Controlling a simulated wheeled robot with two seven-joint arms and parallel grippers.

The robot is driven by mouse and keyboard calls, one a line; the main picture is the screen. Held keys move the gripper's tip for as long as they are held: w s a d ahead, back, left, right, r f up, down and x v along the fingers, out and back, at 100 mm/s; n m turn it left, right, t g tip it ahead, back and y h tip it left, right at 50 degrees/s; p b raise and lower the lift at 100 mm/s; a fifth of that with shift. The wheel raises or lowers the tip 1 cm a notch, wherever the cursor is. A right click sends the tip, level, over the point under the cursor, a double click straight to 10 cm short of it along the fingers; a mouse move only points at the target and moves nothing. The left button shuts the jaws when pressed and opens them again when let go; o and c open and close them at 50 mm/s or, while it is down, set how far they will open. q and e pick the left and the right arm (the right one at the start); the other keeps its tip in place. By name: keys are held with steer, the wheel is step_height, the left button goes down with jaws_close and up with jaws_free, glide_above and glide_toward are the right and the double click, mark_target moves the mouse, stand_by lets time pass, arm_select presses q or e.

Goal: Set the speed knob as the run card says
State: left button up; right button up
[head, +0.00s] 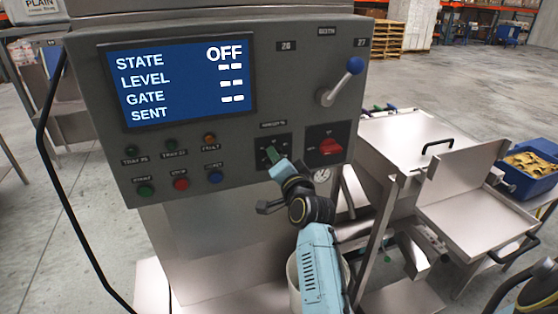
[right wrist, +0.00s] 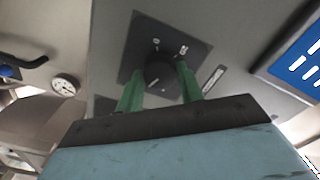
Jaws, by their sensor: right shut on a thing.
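The control panel (head: 225,105) fills the upper left of the head view. Its blue screen (head: 180,80) reads STATE OFF, with dashes after other lines. My right gripper (head: 272,155) is at the small black dial plate (head: 284,140) low on the panel. In the right wrist view its green fingers (right wrist: 158,88) stand on either side of the dark round knob (right wrist: 158,72), shut on it. The plate marks around the knob are too small to read surely. I cannot identify a run card.
Left of the dial are several coloured buttons (head: 181,184). Right of it are a red switch (head: 330,146) and a blue-balled lever (head: 354,66). Steel hoppers (head: 410,145) and a blue crate (head: 525,180) of yellow pieces stand to the right. Open floor lies behind.

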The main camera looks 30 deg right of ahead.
steer(key=shift+m, duration=0.5)
steer(key=o, duration=1)
steer(key=v, duration=1.3)
steer(key=shift+s, duration=0.25)
